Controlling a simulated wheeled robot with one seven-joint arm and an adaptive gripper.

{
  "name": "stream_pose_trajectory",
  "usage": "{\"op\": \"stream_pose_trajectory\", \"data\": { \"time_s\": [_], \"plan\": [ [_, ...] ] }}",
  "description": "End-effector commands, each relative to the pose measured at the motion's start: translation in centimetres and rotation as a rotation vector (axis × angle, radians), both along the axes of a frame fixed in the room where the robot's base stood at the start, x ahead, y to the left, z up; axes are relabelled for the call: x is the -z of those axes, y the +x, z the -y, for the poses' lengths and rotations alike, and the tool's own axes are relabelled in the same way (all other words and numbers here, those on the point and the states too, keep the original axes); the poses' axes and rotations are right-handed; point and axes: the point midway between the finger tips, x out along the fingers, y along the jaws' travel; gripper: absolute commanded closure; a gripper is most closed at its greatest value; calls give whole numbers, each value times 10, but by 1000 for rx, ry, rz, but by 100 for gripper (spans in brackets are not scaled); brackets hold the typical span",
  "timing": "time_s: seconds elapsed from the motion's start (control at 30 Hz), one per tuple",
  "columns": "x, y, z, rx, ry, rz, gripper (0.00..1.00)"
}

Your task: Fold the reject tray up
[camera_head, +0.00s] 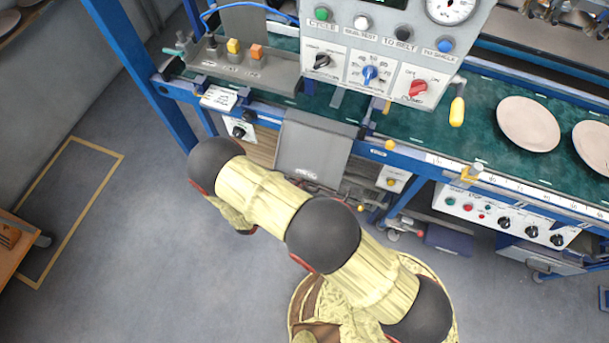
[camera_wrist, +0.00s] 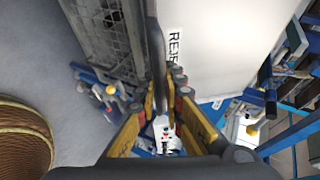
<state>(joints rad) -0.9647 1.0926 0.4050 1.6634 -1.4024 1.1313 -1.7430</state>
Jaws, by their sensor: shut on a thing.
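The reject tray (camera_head: 313,148) is a grey flat panel with a label near its lower edge. In the head view it hangs off the front of the machine, below the control box, its face showing. In the wrist view the tray (camera_wrist: 235,50) is a pale panel with part of a black "REJECT" label, and a grey rim runs along its left side. My gripper (camera_wrist: 163,98) has its yellow fingers shut on this rim. The exact contact is partly hidden between the fingers. In the head view my gripper is hidden behind my arm.
A green belt (camera_head: 440,130) with plates (camera_head: 528,124) runs to the right of the tray. The control box (camera_head: 375,60) with knobs stands above it. Blue frame posts (camera_head: 150,70) rise at the left. Open floor (camera_head: 140,240) lies at the left and front.

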Motion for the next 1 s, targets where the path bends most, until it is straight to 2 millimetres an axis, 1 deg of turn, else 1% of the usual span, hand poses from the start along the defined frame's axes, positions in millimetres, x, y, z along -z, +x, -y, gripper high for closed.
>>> {"op": "stream_pose_trajectory", "data": {
  "time_s": [0.03,0.2,0.4,0.67,0.73,1.0],
  "plan": [
    [-17,-5,-3,2,18,-33,100],
    [-43,-19,-8,2,64,-161,100],
    [-75,-31,-12,4,118,-310,100],
    [-118,-38,-16,4,191,-501,100],
    [-127,-41,-16,0,185,-502,100],
    [-166,-38,-16,1,186,-497,100]
  ]
}}
